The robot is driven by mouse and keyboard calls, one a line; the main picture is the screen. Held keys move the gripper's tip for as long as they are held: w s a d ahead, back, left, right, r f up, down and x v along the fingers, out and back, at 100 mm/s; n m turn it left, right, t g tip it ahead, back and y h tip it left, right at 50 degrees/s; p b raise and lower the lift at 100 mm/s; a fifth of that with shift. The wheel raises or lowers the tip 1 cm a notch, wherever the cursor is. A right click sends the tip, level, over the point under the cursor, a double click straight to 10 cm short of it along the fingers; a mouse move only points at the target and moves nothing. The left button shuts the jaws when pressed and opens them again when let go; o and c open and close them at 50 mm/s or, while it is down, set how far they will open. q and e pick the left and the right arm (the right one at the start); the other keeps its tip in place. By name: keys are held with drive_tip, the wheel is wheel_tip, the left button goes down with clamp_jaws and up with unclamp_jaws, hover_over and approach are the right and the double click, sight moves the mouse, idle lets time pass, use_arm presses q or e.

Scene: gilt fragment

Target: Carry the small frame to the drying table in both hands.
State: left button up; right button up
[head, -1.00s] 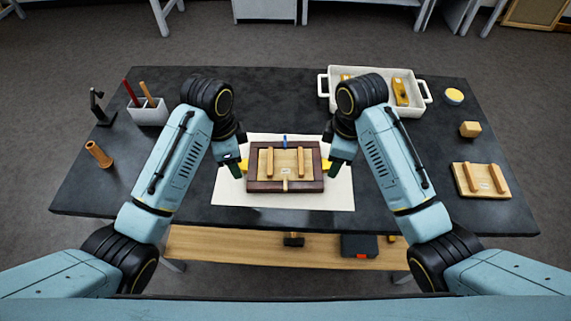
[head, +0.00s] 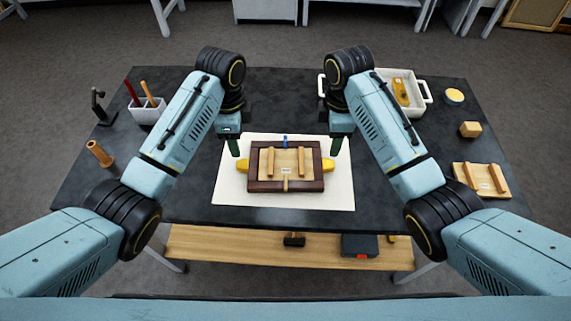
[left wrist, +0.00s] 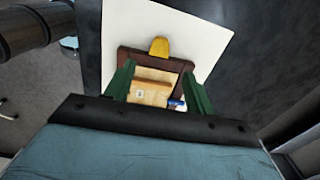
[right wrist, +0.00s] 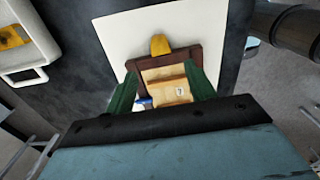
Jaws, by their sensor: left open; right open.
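The small frame (head: 255,185) has a dark brown border, two light wooden bars, and yellow tabs at its left and right sides. It lies flat on a white sheet (head: 228,190) on the dark table. My left gripper (head: 234,146) is open and empty above and behind the frame's left side. My right gripper (head: 337,146) is open and empty above and behind its right side. In the left wrist view the left gripper's green fingers (left wrist: 160,92) stand apart with the frame (left wrist: 135,58) beyond; the right wrist view shows the same for the right gripper (right wrist: 163,90).
A white tray (head: 421,113) with yellow items stands at the back right. A yellow-topped tin (head: 454,96), a small block (head: 469,129) and a wooden panel (head: 465,178) are at the right. A brush holder (head: 148,114) and a wooden cylinder (head: 99,153) are at the left.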

sight(328, 163)
use_arm(q)
wheel_tip(328, 163, down, 10)
use_arm(e)
wheel_tip(328, 163, down, 10)
use_arm(q)
drive_tip(key=shift+c, duration=0.4)
use_arm(e)
drive_tip(key=shift+c, duration=0.4)
use_arm(q)
clamp_jaws()
use_arm(e)
clamp_jaws()
